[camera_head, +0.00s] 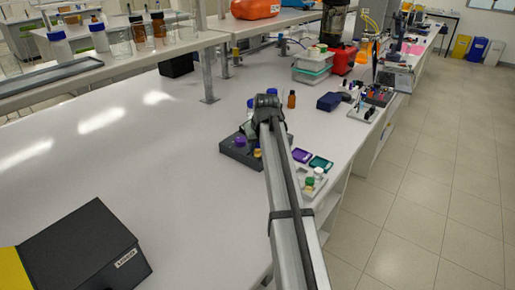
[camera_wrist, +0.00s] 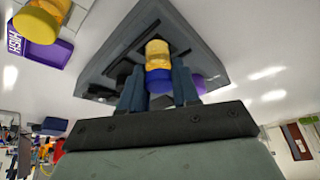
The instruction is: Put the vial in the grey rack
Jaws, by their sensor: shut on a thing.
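My gripper (camera_wrist: 158,88) is shut on a vial with a blue band or cap (camera_wrist: 159,79) and a yellow part (camera_wrist: 157,52), between its two dark fingers. The grey rack (camera_wrist: 205,45) lies just beyond the vial in the wrist view. The vial's far end overlaps the rack, near a dark slot; I cannot tell whether it is in a slot or above it. In the head view the grey rack (camera_head: 236,153) is on the bench, partly behind my arm. A small yellow and blue item (camera_head: 257,151), likely the held vial, shows there; my fingers are hidden.
A purple-capped item (camera_head: 240,141) is at the rack. An amber bottle (camera_head: 292,99) stands behind.

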